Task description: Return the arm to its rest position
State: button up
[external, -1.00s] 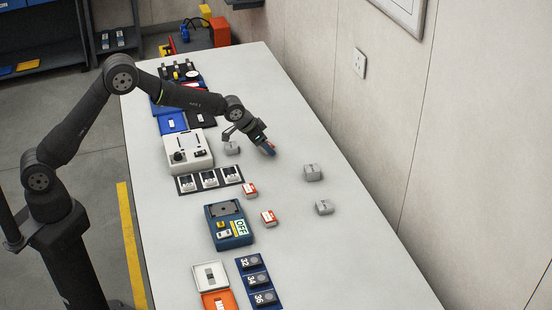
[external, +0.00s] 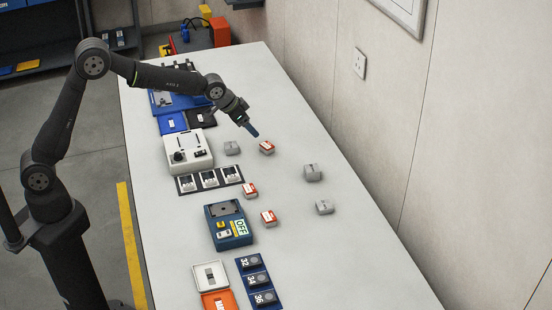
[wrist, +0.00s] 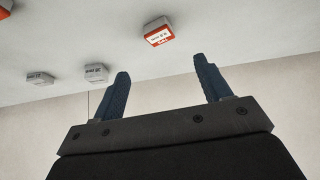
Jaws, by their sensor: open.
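My gripper (external: 252,130) is held above the far half of the long table, with my arm bent back toward my base at the left. In the wrist view my gripper (wrist: 160,88) shows two blue fingers spread wide apart with nothing between them. A red-and-white block (external: 266,147) sits on the table just below and to the right of the fingertips, apart from them. It also shows in the wrist view (wrist: 158,33), beyond the fingers.
Grey blocks (external: 312,173) and more red-and-white blocks (external: 268,217) lie on the table (external: 330,260). A white device (external: 188,152), a blue box marked OFF (external: 228,226) and trays line the left edge. A wall (external: 440,120) bounds the right side.

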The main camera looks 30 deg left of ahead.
aim_at(269, 145)
jog(key=shift+s+a+r, duration=0.15)
jog(key=shift+s+r, duration=0.05)
jog(key=shift+r, duration=0.15)
jog(key=x, duration=1.2)
jog(key=shift+f, duration=0.25)
jog(key=shift+r, duration=1.2)
jog(key=shift+f, duration=0.15)
